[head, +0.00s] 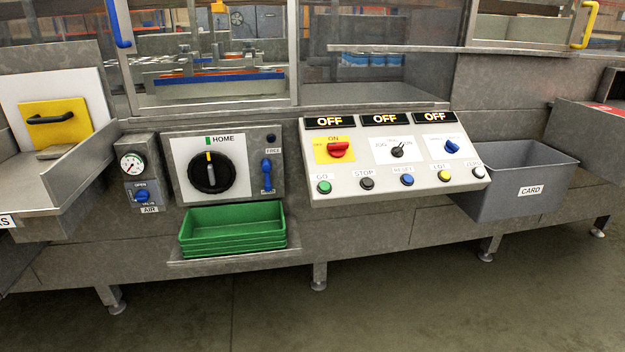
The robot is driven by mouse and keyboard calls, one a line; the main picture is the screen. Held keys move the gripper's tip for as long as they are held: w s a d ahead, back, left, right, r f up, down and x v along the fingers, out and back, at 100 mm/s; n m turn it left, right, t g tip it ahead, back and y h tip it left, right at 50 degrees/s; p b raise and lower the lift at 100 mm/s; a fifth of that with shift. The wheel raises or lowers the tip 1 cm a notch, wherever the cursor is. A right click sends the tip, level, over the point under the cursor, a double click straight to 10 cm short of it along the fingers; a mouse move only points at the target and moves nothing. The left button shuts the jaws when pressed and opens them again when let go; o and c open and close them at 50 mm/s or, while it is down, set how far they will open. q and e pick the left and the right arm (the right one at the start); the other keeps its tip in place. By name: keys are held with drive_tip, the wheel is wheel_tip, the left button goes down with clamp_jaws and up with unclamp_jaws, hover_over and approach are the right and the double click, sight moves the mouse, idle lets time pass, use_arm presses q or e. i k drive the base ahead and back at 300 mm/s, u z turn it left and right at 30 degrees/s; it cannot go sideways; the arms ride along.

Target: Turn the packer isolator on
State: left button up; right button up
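The control panel (382,194) is a sloped light-grey box on the machine front. At its left is a red rotary switch (338,150) on a yellow plate marked ON above and OFF at the left; its handle lies roughly level. The display (330,122) above it reads OFF. A black selector (398,150) and a blue selector (452,146) sit to its right, each under a display reading OFF. Which of these is the packer isolator is not readable. Neither of my grippers is in view.
Push buttons line the panel's lower edge, including a green one (324,187). Left are a black HOME dial (211,172), green trays (232,228) on a ledge, and an air gauge (132,163). A grey CARD bin (520,185) stands right. The floor in front is clear.

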sight(337, 150)
drive_tip(key=u, duration=0.3)
drive_tip(key=i, duration=0.8)
drive_tip(key=u, duration=0.65)
